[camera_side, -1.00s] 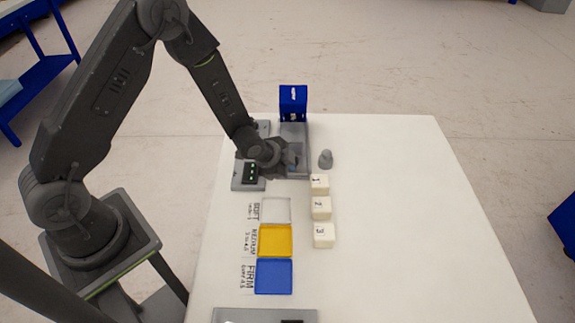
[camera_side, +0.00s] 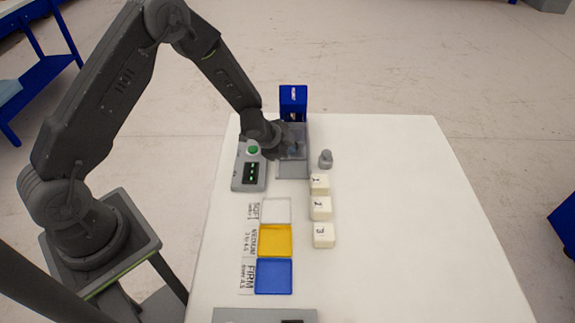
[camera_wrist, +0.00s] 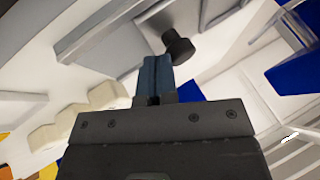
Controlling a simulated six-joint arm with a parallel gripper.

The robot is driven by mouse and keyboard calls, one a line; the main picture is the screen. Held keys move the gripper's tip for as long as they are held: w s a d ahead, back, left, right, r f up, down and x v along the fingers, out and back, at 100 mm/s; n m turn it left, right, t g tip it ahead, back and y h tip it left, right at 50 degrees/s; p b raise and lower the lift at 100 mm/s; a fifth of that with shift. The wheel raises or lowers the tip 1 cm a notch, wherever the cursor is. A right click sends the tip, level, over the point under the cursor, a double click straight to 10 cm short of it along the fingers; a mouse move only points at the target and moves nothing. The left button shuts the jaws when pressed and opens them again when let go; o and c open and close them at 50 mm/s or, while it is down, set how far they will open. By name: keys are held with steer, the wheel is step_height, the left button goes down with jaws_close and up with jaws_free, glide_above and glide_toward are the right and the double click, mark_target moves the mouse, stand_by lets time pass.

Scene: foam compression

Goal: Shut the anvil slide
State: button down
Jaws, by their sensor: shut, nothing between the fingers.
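The anvil slide is part of the grey fixture (camera_side: 293,170) at the far left of the table, in front of the blue upright block (camera_side: 293,98). A lighter plate of it lies partly under my gripper (camera_side: 298,147), and the fixture's near end is bare. In the wrist view my gripper's blue fingers (camera_wrist: 157,78) are together and hold nothing. A dark round knob (camera_wrist: 178,44) is just beyond their tips; I cannot tell whether they touch it. My wrist hides part of the fixture in the side view.
A control box (camera_side: 249,172) with a green button stands left of the fixture. A small grey weight (camera_side: 325,160) and numbered white blocks (camera_side: 321,208) stand to the right. White, yellow (camera_side: 275,241) and blue (camera_side: 273,277) trays lie nearer. The table's right side is clear.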

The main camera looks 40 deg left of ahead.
steer(key=shift+w+a, duration=0.2)
steer(key=shift+a, duration=0.1)
